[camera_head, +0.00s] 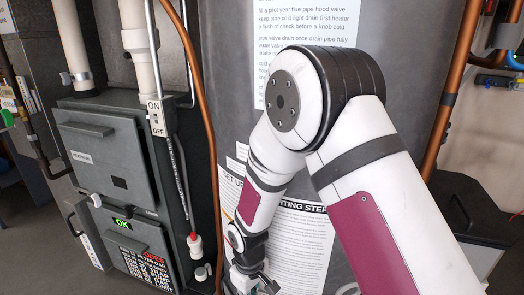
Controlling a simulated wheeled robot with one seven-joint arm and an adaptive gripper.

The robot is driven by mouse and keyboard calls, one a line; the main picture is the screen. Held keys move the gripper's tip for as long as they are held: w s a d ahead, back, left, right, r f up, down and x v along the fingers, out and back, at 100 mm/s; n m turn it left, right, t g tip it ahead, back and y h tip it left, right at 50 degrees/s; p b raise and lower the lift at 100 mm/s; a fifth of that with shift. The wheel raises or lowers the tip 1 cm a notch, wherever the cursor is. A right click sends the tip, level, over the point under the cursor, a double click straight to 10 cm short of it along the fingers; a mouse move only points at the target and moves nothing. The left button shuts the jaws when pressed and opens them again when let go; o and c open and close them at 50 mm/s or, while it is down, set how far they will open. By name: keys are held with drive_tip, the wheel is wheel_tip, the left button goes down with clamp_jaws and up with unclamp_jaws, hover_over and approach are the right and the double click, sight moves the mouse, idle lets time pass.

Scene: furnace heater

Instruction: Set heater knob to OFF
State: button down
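The heater (235,80) is a large grey cylinder in the middle of the head view, with printed instruction sheets on its front. I cannot make out its knob; it may be behind my arm or below the frame. My white and maroon arm reaches down in front of the heater. My gripper (255,284) is at the bottom edge, close to the heater's lower front, and is small and partly cut off. I cannot tell whether it is open or shut, or whether it touches anything.
A grey furnace cabinet (105,150) with a green "OK" display stands at the left. An ON/OFF switch box (156,117) is on its edge. Copper pipes (200,100) run beside the heater. A dark box (465,205) stands at the right.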

drive_tip(key=n+p, duration=0.1)
drive_tip(key=n, duration=0.3)
drive_tip(key=shift+n, duration=0.3)
drive_tip(key=c, duration=1.5)
unclamp_jaws()
drive_tip(key=shift+r+p, duration=2.6)
drive_tip(key=shift+r, duration=0.95)
drive_tip(key=shift+s, duration=0.1)
